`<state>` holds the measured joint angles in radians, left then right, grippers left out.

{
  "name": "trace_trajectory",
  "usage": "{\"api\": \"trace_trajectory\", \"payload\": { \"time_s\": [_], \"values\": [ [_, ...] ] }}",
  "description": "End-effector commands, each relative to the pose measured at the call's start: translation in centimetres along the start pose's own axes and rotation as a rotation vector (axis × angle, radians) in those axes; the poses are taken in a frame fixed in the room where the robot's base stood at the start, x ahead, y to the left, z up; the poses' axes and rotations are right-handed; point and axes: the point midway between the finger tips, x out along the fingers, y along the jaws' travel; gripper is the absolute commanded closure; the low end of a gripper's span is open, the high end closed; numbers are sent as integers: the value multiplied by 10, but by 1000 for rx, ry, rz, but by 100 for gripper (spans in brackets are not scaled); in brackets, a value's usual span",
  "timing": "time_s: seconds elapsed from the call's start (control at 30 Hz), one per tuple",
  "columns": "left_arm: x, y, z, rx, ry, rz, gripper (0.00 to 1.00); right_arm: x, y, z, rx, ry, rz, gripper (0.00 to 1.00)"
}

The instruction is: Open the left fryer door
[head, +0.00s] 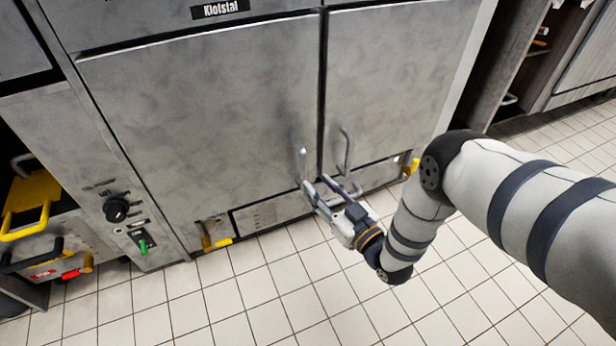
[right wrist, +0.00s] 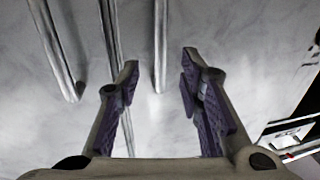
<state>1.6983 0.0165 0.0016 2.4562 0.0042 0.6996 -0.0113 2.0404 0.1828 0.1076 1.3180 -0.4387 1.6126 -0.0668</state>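The left fryer door (head: 200,120) is a wide grey metal panel and looks shut. Its upright bar handle (head: 302,155) is near its right edge, by the seam. The right door (head: 390,80) also looks shut, with a matching handle (head: 347,150) just across the seam. My right gripper (head: 317,184) is at the lower ends of the handles. In the right wrist view, its purple-padded fingers (right wrist: 160,75) are apart. One bar shows between them and another left of them; I cannot tell whether either touches. My left gripper is out of view.
A control panel with a black knob (head: 116,210) and green switch (head: 143,245) stands left of the doors. Yellow-handled baskets (head: 32,200) are at far left. Open shelving (head: 535,50) is at upper right. The tiled floor (head: 270,300) in front is clear.

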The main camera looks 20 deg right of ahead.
Motion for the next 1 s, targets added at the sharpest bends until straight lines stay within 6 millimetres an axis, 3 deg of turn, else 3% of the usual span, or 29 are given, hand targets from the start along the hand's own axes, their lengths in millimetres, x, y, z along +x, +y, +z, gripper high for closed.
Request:
{"api": "trace_trajectory", "payload": {
  "time_s": [0.1, 0.3, 0.63, 0.8, 1.0],
  "values": [
    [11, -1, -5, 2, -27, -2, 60, 30, -1, 6, 2, -1, 0, 66],
    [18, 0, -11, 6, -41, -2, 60, 63, 0, 5, 2, -5, 1, 66],
    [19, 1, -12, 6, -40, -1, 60, 70, 0, 2, 2, -6, 1, 66],
    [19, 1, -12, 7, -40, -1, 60, 70, 0, 3, 2, -6, 1, 100],
    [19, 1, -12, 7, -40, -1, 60, 69, 0, 3, 2, -7, 1, 100]
  ]
}}
